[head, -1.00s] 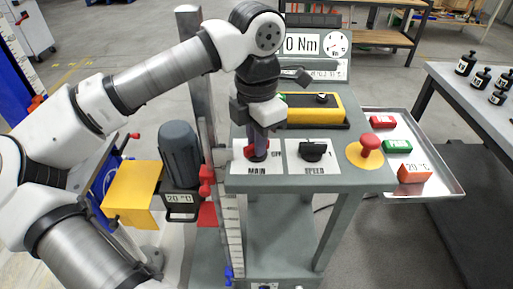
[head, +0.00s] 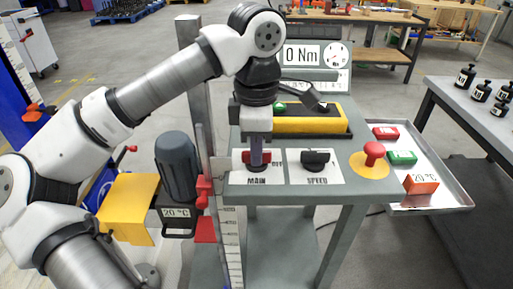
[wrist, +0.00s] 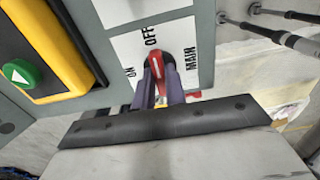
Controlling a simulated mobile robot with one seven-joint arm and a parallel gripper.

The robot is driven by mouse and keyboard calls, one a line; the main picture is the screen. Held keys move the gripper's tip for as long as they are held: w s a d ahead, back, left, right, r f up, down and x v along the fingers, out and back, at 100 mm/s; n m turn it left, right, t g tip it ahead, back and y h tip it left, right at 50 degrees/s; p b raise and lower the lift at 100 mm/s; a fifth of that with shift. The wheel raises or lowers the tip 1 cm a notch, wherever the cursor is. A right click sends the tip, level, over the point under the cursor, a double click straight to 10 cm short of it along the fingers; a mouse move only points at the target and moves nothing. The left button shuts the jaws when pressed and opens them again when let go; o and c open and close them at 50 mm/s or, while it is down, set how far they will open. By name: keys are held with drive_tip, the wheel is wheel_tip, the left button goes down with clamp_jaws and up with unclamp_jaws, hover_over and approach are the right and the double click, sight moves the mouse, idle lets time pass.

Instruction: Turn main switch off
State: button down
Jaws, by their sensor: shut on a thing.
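The main switch is a red knob with a white line on its white plate marked MAIN, ON and OFF; it shows in the head view (head: 246,158) and in the wrist view (wrist: 158,68). In the wrist view the white line lies roughly toward the OFF label (wrist: 150,35). My gripper (head: 257,160) points down at the panel with its purple fingers shut on the red knob, one on each side. It also shows in the wrist view (wrist: 161,88). The fingers hide part of the knob and plate.
A black SPEED knob (head: 316,160) stands close to the right. A red mushroom button (head: 374,152) on a yellow disc is further right. A yellow box (head: 310,124) with a green button is behind. A metal tray (head: 448,196) holds colored blocks.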

idle(0.3)
drive_tip(key=c, duration=1.4)
unclamp_jaws()
drive_tip(key=shift+c, duration=0.2)
wheel_tip(320, 180, up, 14)
drive_tip(key=shift+p, duration=0.3)
